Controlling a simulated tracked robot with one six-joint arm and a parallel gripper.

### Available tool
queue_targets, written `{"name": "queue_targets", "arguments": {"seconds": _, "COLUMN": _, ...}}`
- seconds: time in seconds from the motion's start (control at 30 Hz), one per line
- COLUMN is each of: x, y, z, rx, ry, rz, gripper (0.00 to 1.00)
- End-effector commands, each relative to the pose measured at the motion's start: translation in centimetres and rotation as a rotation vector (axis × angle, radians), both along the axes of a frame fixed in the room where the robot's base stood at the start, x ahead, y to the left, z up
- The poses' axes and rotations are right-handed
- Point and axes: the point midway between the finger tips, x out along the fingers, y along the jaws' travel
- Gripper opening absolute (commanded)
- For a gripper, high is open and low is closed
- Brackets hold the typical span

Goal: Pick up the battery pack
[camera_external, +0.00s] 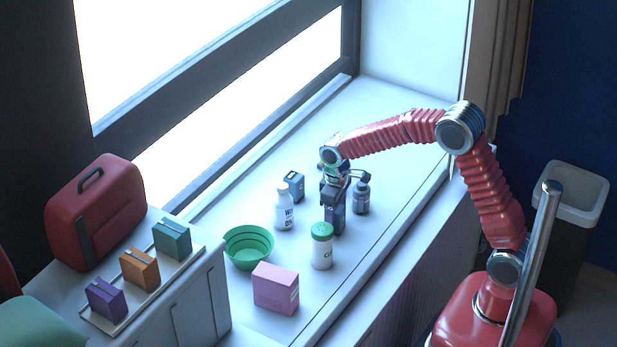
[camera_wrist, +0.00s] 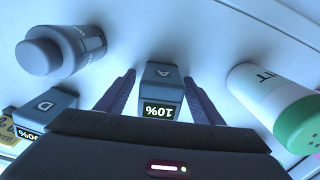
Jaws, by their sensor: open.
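In the external view my gripper (camera_external: 333,222) points down over the sill, and this pack cannot be told apart from the dark fingers.
Close around my gripper are a dark bottle (camera_external: 361,198), a white bottle (camera_external: 284,212) and a green-capped container (camera_external: 321,248). A green bowl (camera_external: 248,262) and pink box (camera_external: 275,288) stand nearer the front left. The sill's far right end is clear.

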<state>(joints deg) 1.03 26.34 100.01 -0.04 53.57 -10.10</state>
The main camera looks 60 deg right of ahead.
Motion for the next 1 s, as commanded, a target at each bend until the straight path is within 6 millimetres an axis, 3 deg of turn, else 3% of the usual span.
{"name": "queue_targets", "arguments": {"seconds": 0.4, "x": 0.01, "y": 0.00, "z": 0.06, "rx": 0.000, "ry": 0.000, "rz": 0.000, "gripper": 0.60}}
{"name": "queue_targets", "arguments": {"seconds": 1.0, "x": 0.00, "y": -0.01, "z": 0.06, "rx": 0.000, "ry": 0.000, "rz": 0.000, "gripper": 0.18}}
